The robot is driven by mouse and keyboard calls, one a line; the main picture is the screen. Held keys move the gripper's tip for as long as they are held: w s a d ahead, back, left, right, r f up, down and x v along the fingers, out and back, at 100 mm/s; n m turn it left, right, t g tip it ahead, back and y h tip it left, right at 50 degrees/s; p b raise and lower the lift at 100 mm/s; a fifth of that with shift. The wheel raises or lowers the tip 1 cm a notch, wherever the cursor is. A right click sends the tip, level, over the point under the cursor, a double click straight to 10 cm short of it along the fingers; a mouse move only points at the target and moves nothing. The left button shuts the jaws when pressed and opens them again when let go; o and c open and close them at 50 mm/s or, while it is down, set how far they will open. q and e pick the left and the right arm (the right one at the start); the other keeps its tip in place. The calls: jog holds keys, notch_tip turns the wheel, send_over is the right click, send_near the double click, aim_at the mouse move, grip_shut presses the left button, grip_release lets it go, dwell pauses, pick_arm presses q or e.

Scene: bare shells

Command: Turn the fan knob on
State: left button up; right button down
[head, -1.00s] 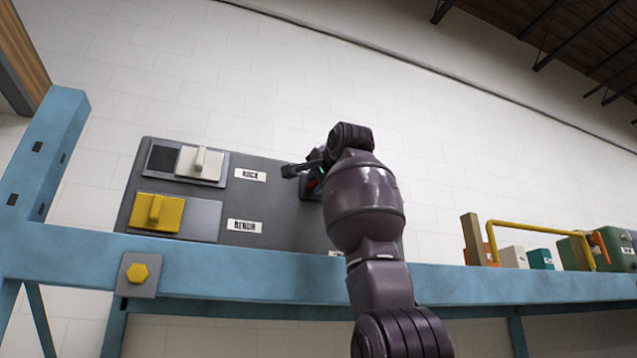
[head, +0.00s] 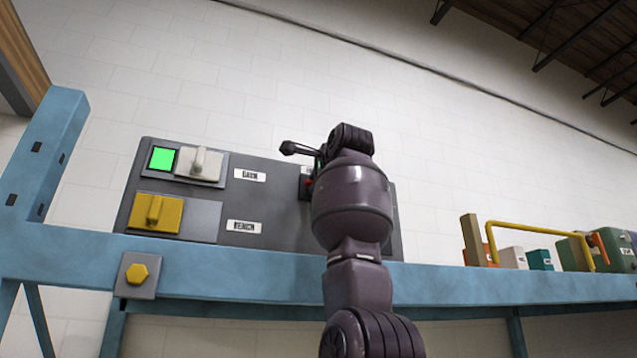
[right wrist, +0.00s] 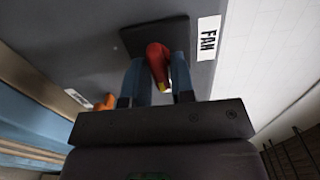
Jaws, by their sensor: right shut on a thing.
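The fan knob (right wrist: 157,62) is red with a yellow tip and sits on a dark square plate (right wrist: 135,42) beside a white "FAN" label (right wrist: 208,38) in the right wrist view. My right gripper (right wrist: 159,72) has its two blue-grey fingers on either side of the knob and is shut on it. In the head view my right arm covers most of this knob; only a small red patch (head: 309,183) shows by the wrist. My left gripper is in neither view.
The grey panel (head: 275,205) also carries a white knob (head: 199,163) with a lit green square (head: 162,158) and a yellow knob (head: 155,211). A blue beam (head: 230,275) runs below the panel. Boxes and a yellow rail (head: 540,225) stand to the right.

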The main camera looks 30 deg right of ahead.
dwell(0.3)
jog(key=c, duration=1.1)
grip_release()
jog(key=shift+s, duration=0.1)
jog(key=shift+b+v, duration=1.75)
jog(key=shift+v, duration=3.6)
